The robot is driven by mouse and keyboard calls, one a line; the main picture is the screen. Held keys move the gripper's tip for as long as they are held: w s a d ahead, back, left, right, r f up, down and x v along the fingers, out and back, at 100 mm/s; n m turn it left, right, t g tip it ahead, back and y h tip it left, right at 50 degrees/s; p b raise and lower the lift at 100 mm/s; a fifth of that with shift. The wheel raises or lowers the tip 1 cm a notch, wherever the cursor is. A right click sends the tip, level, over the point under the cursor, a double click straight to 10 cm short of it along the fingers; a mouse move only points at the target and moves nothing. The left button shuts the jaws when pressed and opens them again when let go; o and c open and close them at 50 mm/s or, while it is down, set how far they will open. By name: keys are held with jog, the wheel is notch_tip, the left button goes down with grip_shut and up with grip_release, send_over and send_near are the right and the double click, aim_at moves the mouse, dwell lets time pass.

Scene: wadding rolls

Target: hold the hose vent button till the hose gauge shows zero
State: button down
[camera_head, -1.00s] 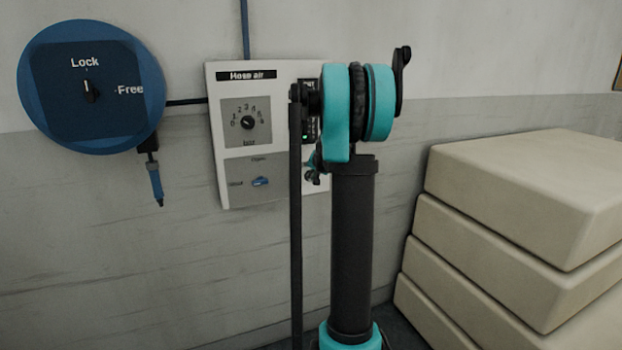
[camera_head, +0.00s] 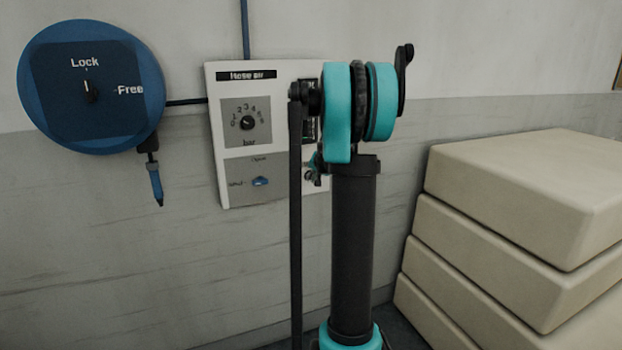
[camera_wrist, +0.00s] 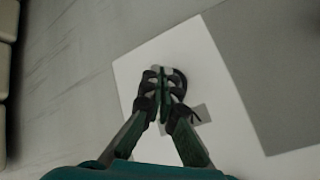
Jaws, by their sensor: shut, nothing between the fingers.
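The white "Hose air" panel (camera_head: 215,135) is on the wall in the head view, its right part hidden behind my arm. Its hose gauge (camera_head: 246,122) has a scale from 0 to 6 bar; the needle is too small to read surely. My gripper (camera_wrist: 161,72) is shut and empty in the wrist view, its fingertips over the white panel (camera_wrist: 135,65). A dark rounded edge (camera_wrist: 181,80) shows just behind the fingertips, perhaps the vent button. Whether the tips touch or press it I cannot tell. My arm hides the button in the head view.
A blue lever (camera_head: 260,181) sits low on the panel. A blue hose reel (camera_head: 60,95) marked "Lock" and "Free" hangs left, with a blue nozzle (camera_head: 156,185) below. Stacked cream blocks (camera_head: 510,190) stand close right of my arm.

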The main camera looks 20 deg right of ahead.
jog(key=shift+s, duration=0.3)
jog(key=shift+s, duration=0.1)
jog(key=s, duration=0.5)
jog(key=shift+d, duration=0.1)
dwell(0.3)
jog(key=s+a+f+n+g, duration=0.1)
jog(key=s+a+f, duration=0.4)
jog(key=s, duration=0.7)
jog(key=s+a+f+n+g, duration=0.2)
jog(key=s+a+f+n, duration=0.2)
jog(key=s+a, duration=0.5)
jog(key=s+a+f+n+g, duration=0.1)
jog(key=s+a+f+n, duration=0.2)
jog(key=s+a+f, duration=0.4)
jog(key=s, duration=0.8)
jog(key=shift+f+g+y, duration=0.25)
jog(key=shift+g+y, duration=0.05)
